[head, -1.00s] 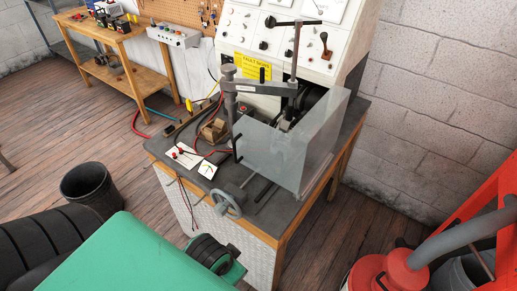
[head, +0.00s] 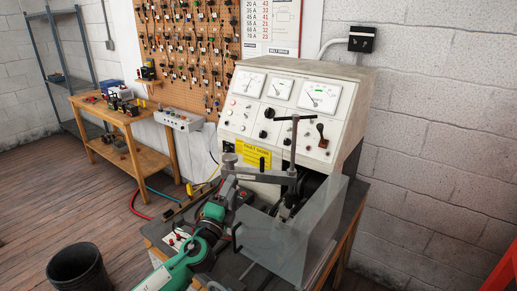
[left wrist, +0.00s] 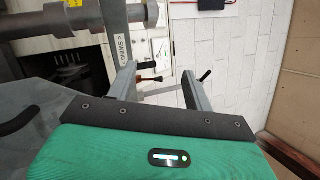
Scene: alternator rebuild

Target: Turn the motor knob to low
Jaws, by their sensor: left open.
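The white sloped test panel (head: 275,120) at the back of the bench carries black knobs, including an upper knob (head: 269,113) and a lower knob (head: 263,134). Their labels and settings are too small to read, so I cannot tell which is the motor knob. My left gripper (head: 233,190) is low in front of the panel, beside the grey clamp post, and partly hidden in the head view. In the left wrist view its two fingers (left wrist: 160,85) are spread and empty, with the panel beyond them, turned sideways. My right gripper is not in view.
A grey clamp arm (head: 265,178) with an upright rod and T-handle (head: 293,117) stands before the panel. A clear guard (head: 290,240) is to its right. A lever (head: 322,130) sits at the panel's right. A wooden side table (head: 128,120) is at left.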

